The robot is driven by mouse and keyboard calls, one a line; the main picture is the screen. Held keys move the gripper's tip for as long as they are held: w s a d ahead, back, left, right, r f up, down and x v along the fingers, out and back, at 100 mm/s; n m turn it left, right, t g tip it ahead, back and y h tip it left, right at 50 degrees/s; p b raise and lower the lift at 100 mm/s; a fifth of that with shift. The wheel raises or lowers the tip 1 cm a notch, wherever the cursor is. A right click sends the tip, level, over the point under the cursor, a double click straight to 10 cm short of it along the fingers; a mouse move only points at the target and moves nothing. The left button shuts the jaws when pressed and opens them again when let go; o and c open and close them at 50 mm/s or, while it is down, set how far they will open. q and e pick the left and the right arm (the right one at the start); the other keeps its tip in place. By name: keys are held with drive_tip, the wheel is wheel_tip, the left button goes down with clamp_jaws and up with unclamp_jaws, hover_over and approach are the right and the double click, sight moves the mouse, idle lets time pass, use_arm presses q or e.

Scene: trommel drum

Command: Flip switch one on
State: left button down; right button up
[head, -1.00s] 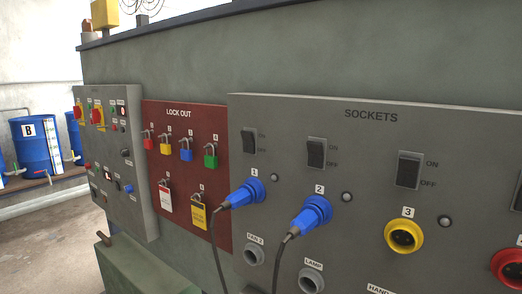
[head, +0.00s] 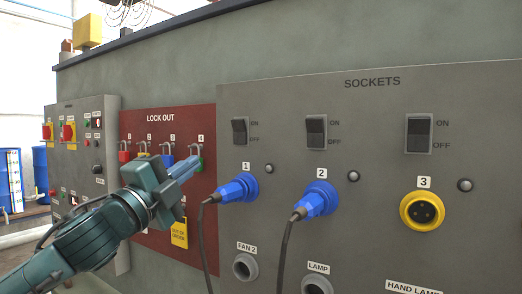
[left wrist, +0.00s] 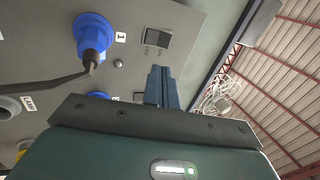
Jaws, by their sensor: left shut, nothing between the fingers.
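Switch one (head: 240,130) is a dark rocker on the grey sockets panel (head: 380,220), above socket 1 with its blue plug (head: 238,189). ON is printed at its top and OFF at its bottom; I cannot tell its position surely. My left gripper (head: 196,161) is shut and empty, in front of the red lock out board, left of and lower than switch one. In the left wrist view, the closed fingers (left wrist: 160,70) point toward switch one (left wrist: 157,39), with a visible gap in the picture. My right gripper is not in view.
Switch two (head: 316,131) and another switch (head: 419,134) sit to the right. Blue plug 2 (head: 317,200) has a hanging cable. Padlocks (head: 167,155) hang on the red board (head: 160,116) behind my gripper. Yellow socket 3 (head: 422,211) is empty.

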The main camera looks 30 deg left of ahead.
sight(241, 120)
use_arm(q)
drive_tip(key=shift+s+d+r+m, duration=0.15)
drive_tip(key=shift+d+r+m, duration=0.1)
drive_tip(key=shift+r, duration=0.2)
drive_tip(key=shift+s+d+r+m, duration=0.15)
drive_tip(key=shift+d+r, duration=0.1)
drive_tip(key=shift+r, duration=0.15)
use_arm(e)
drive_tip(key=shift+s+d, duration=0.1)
